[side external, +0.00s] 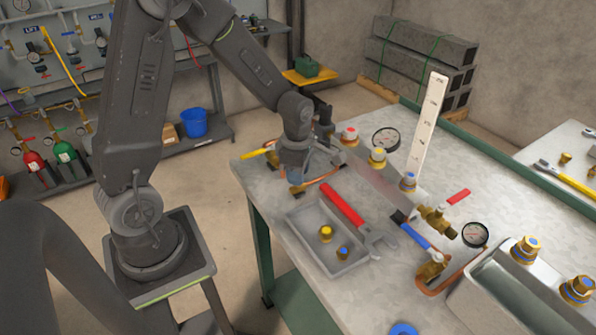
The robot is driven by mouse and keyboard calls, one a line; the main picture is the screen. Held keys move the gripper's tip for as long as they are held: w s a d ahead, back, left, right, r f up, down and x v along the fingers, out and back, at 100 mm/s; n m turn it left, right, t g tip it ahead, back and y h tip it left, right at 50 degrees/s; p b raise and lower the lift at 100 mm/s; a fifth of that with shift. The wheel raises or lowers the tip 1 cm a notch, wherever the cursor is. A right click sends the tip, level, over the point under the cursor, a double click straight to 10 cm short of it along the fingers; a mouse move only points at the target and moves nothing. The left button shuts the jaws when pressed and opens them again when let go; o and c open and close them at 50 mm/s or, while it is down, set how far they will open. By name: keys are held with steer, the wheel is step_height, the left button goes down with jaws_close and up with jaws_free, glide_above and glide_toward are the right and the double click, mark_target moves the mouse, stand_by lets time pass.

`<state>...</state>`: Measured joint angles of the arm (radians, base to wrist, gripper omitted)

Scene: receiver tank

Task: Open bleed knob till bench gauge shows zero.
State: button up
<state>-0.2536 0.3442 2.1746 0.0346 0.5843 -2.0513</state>
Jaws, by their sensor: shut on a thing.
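My gripper (294,174) points down at the far left part of the bench. It is shut on a small bluish knob-like part, mostly hidden by the jaws, just above a brass fitting (297,190) with copper pipe. I cannot tell for sure that this part is the bleed knob. A round gauge (386,140) stands behind the row of brass fittings, and a second gauge (475,235) stands by the valves at the right. Both dials are too small to read.
A grey tray (310,238) with loose caps, a red-handled wrench (343,205) and a tall white scale (427,125) are nearby. A yellow handle (258,153) lies left.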

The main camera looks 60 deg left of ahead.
steer(key=m, duration=0.8)
steer(key=shift+m, duration=0.3)
steer(key=m, duration=0.4)
steer(key=shift+m, duration=0.3)
steer(key=m, duration=0.4)
steer(key=shift+m+h, duration=0.3)
steer(key=m, duration=0.3)
steer(key=shift+a+m, duration=0.1)
steer(key=shift+m, duration=0.2)
steer(key=m, duration=0.3)
steer(key=shift+m, duration=0.3)
steer(key=m, duration=0.3)
steer(key=shift+m, duration=2.3)
